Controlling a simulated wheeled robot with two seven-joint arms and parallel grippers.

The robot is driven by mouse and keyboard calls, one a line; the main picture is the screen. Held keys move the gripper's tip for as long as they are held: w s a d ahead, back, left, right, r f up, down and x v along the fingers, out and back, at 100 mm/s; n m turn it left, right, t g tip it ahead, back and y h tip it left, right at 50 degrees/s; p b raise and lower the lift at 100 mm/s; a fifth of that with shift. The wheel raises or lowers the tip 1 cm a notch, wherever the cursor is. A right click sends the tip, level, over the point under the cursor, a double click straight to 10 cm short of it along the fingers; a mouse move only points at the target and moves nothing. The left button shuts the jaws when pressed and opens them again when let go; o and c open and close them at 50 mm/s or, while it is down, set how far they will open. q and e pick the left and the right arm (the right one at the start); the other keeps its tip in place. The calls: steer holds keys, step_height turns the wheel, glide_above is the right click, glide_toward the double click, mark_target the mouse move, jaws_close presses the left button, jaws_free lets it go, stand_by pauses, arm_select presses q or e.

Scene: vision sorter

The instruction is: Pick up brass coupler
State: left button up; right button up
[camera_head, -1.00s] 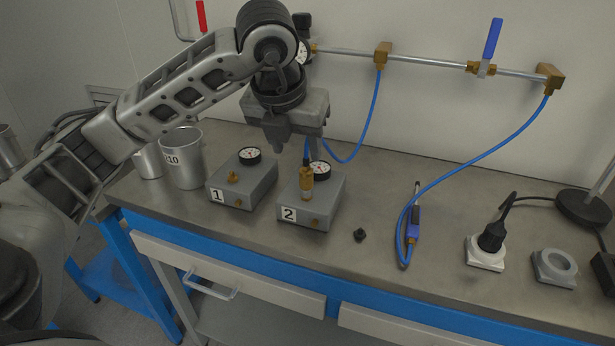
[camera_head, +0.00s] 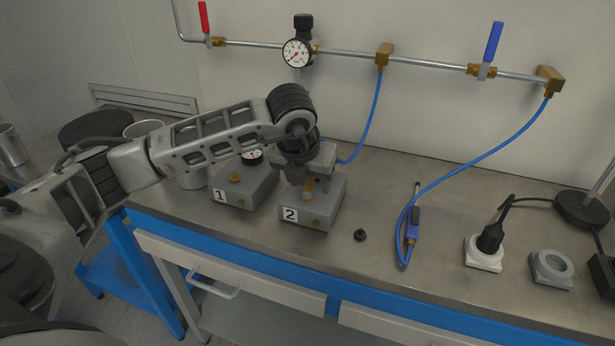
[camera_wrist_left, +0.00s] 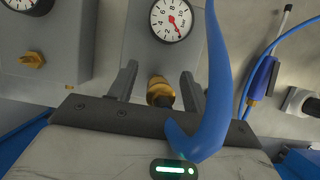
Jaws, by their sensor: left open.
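The brass coupler (camera_head: 309,188) stands upright on the grey box marked 2 (camera_head: 288,215), with its upper part hidden by my left gripper (camera_head: 307,180). In the left wrist view the coupler (camera_wrist_left: 160,92) shows between the two dark fingers of my left gripper (camera_wrist_left: 158,74). The fingers are open, with a visible gap on each side of the coupler. A blue hose (camera_wrist_left: 215,75) crosses close to the camera over the gripper. My right gripper is not in view.
The grey box marked 1 (camera_head: 240,190) with a brass knob stands just left. A small black cap (camera_head: 360,235) and a blue tool (camera_head: 412,225) lie to the right. A wall pipe carries a pressure gauge (camera_head: 297,52). The bench front between is clear.

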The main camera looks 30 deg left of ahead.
arm_select(q)
jaws_close()
steer(key=shift+r, duration=0.5)
step_height(320, 180, up, 2)
steer(key=shift+r+b, duration=0.2)
steer(key=shift+b, duration=0.4)
steer(key=s+d+r, duration=0.5)
steer(key=s+r, duration=0.4)
steer(key=s, duration=0.4)
steer(key=shift+r, duration=0.35)
